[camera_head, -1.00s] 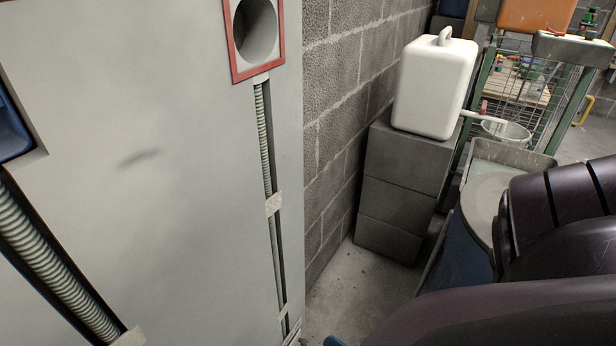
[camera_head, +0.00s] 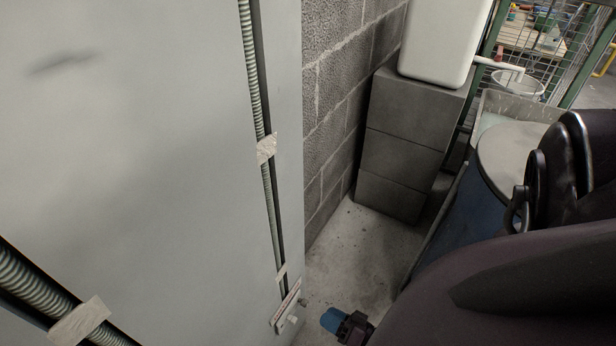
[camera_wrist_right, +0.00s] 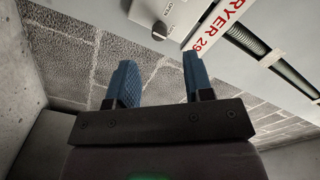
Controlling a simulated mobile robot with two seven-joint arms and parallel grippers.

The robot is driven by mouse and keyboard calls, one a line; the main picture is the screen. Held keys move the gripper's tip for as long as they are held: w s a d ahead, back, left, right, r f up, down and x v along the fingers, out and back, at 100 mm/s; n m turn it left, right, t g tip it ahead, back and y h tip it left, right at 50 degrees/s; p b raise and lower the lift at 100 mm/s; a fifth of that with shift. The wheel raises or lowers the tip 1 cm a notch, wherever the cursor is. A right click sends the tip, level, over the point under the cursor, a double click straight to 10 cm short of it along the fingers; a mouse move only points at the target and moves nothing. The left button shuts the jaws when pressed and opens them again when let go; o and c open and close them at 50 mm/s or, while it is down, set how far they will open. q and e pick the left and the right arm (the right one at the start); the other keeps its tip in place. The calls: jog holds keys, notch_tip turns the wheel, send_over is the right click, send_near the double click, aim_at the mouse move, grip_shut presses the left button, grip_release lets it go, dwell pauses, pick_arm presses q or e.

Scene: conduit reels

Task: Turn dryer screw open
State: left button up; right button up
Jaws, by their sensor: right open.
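The dryer screw, a dark round knob (camera_wrist_right: 159,30), sits on a small white plate with an OPEN mark in the right wrist view. A red-lettered label (camera_wrist_right: 209,28) reading "RYER 29" is beside it. In the head view, the small plate (camera_head: 285,309) is at the foot of the grey panel, with a pale stub on it. My right gripper (camera_head: 331,318) is just right of that plate, its blue fingers pointing toward it. In the wrist view, the right gripper (camera_wrist_right: 158,77) is open and empty, its fingertips short of the knob. My left gripper is out of view.
The grey panel (camera_head: 160,170) carries a ribbed conduit (camera_head: 254,90) held by tape. A block wall (camera_head: 335,90) stands right of it. Stacked grey blocks (camera_head: 400,145) support a white canister (camera_head: 440,40). A blue barrel (camera_head: 455,230) stands farther right. Bare floor (camera_head: 360,255) lies between.

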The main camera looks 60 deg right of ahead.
aim_at(303, 303)
pick_arm(q)
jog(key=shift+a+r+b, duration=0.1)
jog(key=shift+b, duration=0.2)
pick_arm(e)
jog(key=w, duration=0.7)
jog(key=shift+a, duration=0.25)
jog(key=shift+w, duration=0.1)
grip_shut()
jog(key=shift+n, duration=8.9)
